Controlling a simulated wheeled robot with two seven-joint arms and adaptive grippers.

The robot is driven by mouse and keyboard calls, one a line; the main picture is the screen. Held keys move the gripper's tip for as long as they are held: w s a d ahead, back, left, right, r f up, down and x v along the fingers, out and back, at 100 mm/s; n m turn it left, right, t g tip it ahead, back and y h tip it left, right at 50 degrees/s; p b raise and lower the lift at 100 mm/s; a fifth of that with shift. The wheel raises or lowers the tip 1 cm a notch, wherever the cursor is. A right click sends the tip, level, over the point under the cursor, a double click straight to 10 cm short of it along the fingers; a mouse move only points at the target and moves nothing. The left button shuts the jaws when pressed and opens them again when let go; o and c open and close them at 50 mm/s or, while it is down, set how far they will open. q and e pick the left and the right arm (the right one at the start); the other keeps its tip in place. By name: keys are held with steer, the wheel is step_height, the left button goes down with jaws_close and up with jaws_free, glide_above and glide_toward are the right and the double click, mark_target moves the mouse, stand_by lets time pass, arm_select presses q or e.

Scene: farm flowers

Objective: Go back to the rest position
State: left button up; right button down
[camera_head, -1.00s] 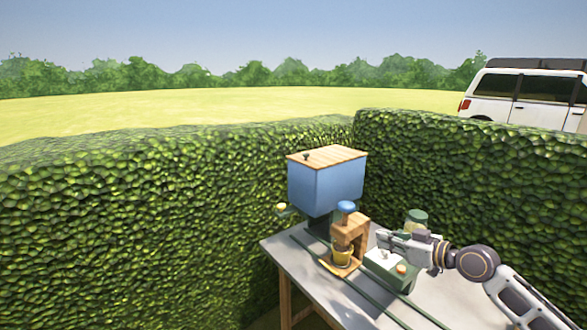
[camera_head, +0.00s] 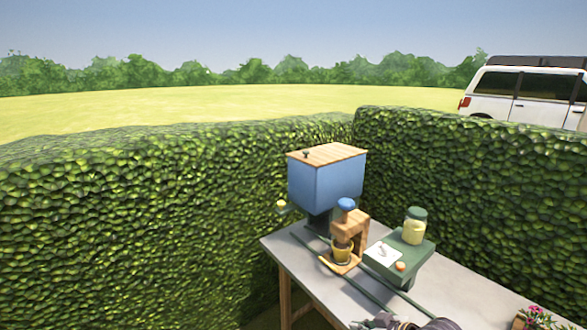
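My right gripper (camera_head: 375,322) shows only in part at the bottom edge of the head view, low over the near part of the table (camera_head: 455,290). Most of it is cut off by the frame, so its fingers cannot be read as open or shut. Nothing is seen held in it. My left gripper and arm are not in view.
A blue bin (camera_head: 326,187) stands behind. Pink flowers (camera_head: 536,316) are at bottom right. Hedges enclose the table.

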steer(key=s+d+f+m+g+h, duration=0.2)
steer(key=s+f+m+h, duration=0.1)
steer(key=s, duration=0.6)
steer(key=s+d+f+m+g+h, duration=0.2)
steer(key=s+d+f+h, duration=0.15)
steer(key=s, duration=0.55)
step_height(320, 180, down, 34)
steer(key=s+g, duration=0.1)
steer(key=s, duration=0.1)
steer(key=s+d+f+g, duration=0.1)
steer(key=s+d+f, duration=0.2)
steer(key=s+f, duration=1.6)
steer(key=s, duration=0.3)
steer(key=shift+s+d+f, duration=0.15)
steer(key=shift+d, duration=0.05)
